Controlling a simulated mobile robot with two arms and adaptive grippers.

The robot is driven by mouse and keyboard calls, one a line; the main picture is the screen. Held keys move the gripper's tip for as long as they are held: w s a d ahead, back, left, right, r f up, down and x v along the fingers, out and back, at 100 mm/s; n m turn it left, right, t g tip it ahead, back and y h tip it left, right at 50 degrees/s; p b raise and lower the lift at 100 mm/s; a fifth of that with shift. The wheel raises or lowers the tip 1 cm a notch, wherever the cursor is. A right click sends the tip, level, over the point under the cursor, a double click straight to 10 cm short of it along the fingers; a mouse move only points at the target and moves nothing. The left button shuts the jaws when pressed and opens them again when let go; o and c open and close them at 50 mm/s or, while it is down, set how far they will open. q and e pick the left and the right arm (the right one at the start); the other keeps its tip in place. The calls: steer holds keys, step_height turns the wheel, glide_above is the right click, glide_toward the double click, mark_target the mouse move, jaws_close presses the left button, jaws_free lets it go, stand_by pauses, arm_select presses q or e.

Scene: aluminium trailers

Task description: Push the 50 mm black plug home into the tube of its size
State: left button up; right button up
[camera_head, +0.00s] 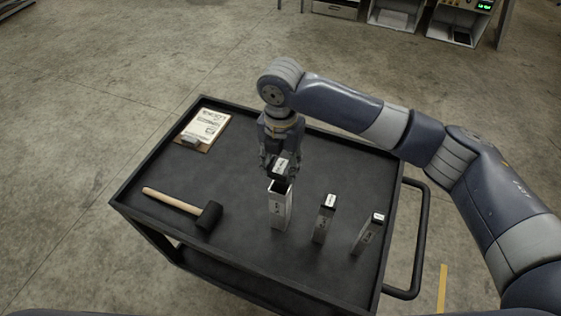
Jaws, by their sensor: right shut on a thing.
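My right gripper (279,161) points down over the black cart top and is shut on a black plug (279,170) with a white label. The plug is right at the open top of the largest square aluminium tube (280,210), which stands upright. My left gripper is out of view.
A mallet (183,206) with a wooden handle and black head lies on the cart (240,245), left of the tubes. A clipboard (205,128) lies at the back left corner. The cart has a raised rim and a handle (421,240) at right.

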steer(key=shift+f+b, duration=0.45)
steer(key=shift+f, duration=1)
steer(key=shift+f+b, duration=0.55)
steer(key=shift+f, duration=1)
steer(key=shift+s+f, duration=0.1)
steer(key=o, duration=1.1)
steer(key=shift+f, duration=0.1)
steer(key=shift+o, duration=0.2)
steer(key=shift+r, duration=0.2)
step_height(320, 180, up, 12)
steer(key=shift+f, duration=0.15)
